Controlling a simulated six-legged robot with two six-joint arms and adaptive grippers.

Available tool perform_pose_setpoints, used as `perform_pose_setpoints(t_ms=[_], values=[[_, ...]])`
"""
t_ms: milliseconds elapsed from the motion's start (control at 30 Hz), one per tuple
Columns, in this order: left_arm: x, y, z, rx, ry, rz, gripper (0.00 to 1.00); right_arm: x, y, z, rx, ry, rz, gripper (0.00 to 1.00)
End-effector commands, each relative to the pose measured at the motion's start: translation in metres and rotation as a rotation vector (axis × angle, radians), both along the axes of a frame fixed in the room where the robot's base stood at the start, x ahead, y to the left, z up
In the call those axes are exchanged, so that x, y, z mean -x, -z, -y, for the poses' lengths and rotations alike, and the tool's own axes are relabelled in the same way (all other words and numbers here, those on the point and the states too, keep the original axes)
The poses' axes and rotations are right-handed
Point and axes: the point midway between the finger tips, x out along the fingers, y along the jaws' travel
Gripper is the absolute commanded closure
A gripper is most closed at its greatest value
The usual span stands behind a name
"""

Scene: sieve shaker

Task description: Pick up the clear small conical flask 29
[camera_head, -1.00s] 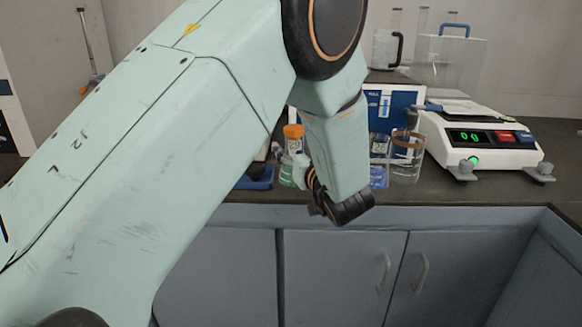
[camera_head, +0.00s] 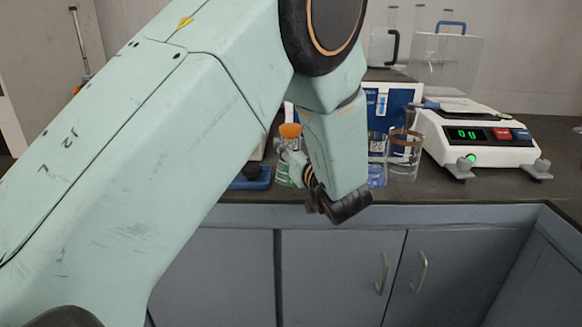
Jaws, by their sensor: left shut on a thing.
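My left gripper (camera_head: 297,165) is low at the front of the bench, mostly hidden behind its own wrist. It is shut on a small clear vessel (camera_head: 291,146) with an orange top, which I take for the conical flask. Its number cannot be read, and its lower part is partly covered by the gripper. Green shows at its lower left; I cannot tell if that is its content or another vessel. It looks upright at bench level. My right gripper is not in view.
Right of my wrist stand a clear beaker (camera_head: 405,160) with an amber band and a vessel with blue liquid (camera_head: 377,177). A balance (camera_head: 478,145) stands further right. A blue tray (camera_head: 251,180) lies left of the flask. Blue-grey cabinets (camera_head: 345,270) are below the bench edge.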

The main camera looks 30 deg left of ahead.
Motion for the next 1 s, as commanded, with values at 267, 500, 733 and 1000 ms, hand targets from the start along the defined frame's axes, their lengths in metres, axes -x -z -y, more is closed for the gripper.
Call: perform_pose_setpoints(t_ms=[267, 500, 733, 1000], values=[[-0.001, 0.000, -0.001, -0.001, 0.000, 0.001, 1.00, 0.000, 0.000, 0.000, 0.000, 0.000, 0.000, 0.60], [-0.001, -0.001, -0.001, -0.001, 0.000, 0.002, 1.00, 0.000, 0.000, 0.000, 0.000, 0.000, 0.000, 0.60], [-0.001, -0.001, -0.001, 0.000, 0.000, 0.001, 1.00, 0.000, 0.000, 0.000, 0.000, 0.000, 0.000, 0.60], [-0.001, -0.012, -0.001, -0.001, 0.000, 0.003, 1.00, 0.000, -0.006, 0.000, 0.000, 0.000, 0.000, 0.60]])
